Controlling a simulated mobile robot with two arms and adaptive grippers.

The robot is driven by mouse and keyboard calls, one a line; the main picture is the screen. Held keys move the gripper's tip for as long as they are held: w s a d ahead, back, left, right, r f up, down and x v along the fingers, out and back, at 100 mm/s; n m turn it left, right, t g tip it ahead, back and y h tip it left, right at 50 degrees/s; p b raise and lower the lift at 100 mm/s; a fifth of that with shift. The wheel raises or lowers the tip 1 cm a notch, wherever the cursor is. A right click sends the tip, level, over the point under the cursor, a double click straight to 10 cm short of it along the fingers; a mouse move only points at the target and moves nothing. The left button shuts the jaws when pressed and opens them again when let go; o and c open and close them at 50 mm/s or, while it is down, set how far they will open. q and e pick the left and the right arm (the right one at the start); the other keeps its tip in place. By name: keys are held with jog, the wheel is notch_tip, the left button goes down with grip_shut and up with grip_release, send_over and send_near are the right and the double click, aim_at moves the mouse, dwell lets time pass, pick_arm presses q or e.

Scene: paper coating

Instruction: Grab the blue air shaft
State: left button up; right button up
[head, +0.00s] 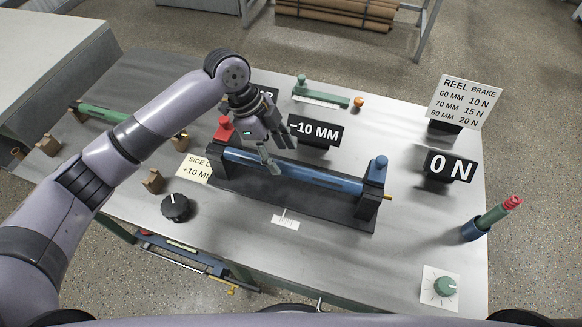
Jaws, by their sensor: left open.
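The blue air shaft (325,182) lies lengthwise in a long dark cradle (270,188) in the middle of the table. A red end block (224,130) stands at its left end and a blue end block (374,171) at its right end. A thin brass-coloured tip sticks out past the blue block. My left gripper (273,156) is open and empty. It points down over the left half of the shaft, and one finger overlaps the shaft in the picture. I cannot tell whether it touches. My right gripper is not in view.
Signs reading -10 MM (315,131) and 0 N (449,166) stand behind and right of the cradle. A green-and-red rod in a blue holder (472,231) stands at right. A black knob (175,207) sits front left. A green rod (103,114) lies far left.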

aim_at(289, 166)
pick_arm(q)
jog(key=p+x, duration=0.1)
jog(key=x, duration=0.4)
jog(key=shift+d, duration=0.2)
grip_shut()
dwell(0.5)
jog(key=shift+r, duration=0.1)
